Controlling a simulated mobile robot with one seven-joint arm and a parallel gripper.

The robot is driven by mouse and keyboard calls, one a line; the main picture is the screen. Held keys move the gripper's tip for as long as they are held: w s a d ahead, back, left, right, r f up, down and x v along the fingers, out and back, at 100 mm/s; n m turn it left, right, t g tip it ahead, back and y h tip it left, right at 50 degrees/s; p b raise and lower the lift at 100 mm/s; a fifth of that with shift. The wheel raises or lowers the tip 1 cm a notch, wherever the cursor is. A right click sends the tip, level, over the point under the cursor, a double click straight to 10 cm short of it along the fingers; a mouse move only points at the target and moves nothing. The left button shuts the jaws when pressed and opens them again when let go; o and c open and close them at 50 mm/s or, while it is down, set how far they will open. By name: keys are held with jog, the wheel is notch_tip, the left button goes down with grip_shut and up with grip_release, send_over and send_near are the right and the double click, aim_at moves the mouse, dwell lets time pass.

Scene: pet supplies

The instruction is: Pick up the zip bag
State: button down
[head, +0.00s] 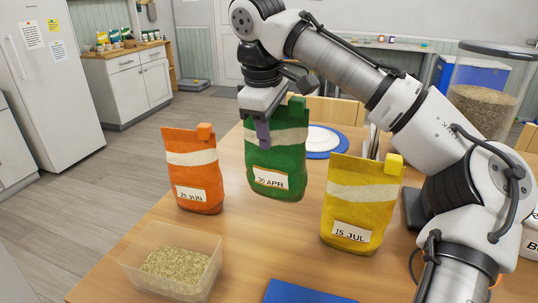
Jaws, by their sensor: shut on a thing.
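Three zip bags show in the head view. The green bag (277,165), labelled "30 APR", is under my gripper (264,133), which is shut on its upper part. The green bag is upright; I cannot tell whether its base touches the table. The orange bag (192,175), labelled "25 JUN", stands to its left. The yellow bag (360,215), labelled "15 JUL", stands to its right and nearer. Each bag has a pale band and a clip-like tab at its top right corner. The far finger is mostly hidden behind the green bag.
On the wooden table (245,235), a clear tub (130,269) of pellets stands at front left and a blue item (300,293) at the front edge. A plate (322,138) lies behind the green bag. A clear container (485,100) of kibble stands at right, behind my arm.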

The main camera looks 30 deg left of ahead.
jog(key=v, duration=0.3)
jog(key=w+p+v, duration=0.1)
jog(key=v, duration=0.2)
jog(key=w+p+v, duration=0.1)
jog(key=v, duration=0.3)
jog(key=shift+a+r, duration=0.15)
jog(key=shift+r, duration=0.05)
jog(key=shift+p+v, duration=0.65)
jog(key=shift+v, duration=0.25)
jog(key=shift+w, duration=0.15)
